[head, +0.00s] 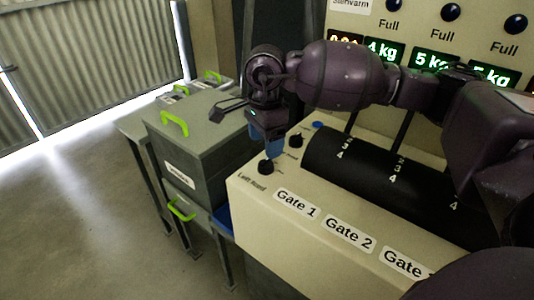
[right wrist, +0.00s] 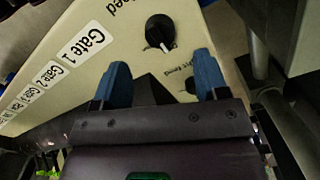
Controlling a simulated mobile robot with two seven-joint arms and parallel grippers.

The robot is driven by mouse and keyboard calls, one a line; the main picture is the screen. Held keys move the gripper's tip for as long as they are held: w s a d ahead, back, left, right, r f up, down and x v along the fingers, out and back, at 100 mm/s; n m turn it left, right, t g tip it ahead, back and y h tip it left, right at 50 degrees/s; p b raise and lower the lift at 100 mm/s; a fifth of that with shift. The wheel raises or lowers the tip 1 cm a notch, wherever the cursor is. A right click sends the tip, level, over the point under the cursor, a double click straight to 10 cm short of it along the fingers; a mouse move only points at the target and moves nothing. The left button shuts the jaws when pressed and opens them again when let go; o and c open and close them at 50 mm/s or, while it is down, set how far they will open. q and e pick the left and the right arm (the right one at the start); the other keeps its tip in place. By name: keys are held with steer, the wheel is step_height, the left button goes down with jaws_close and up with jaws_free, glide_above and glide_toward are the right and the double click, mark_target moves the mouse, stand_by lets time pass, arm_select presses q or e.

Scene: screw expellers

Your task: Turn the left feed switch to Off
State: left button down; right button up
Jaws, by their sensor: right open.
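The left feed switch (head: 266,166) is a black round knob on the near left corner of the cream control panel, with its label beside it. In the right wrist view the knob (right wrist: 160,30) shows a white mark at its lower edge. My right gripper (head: 274,146) hangs just above and behind it in the head view. In the right wrist view its blue fingers (right wrist: 160,65) are spread, with nothing between them. The knob lies beyond the fingertips, roughly centred between them, and appears untouched. My left gripper is not in view.
A second black knob (head: 296,140) sits behind, partly hidden by a finger in the wrist view. A black cylinder (head: 370,175) lies along the panel beside the Gate labels (head: 297,203). Grey bins with green handles (head: 174,123) stand left. The floor farther left is clear.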

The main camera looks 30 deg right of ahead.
steer(key=shift+r, duration=2.25)
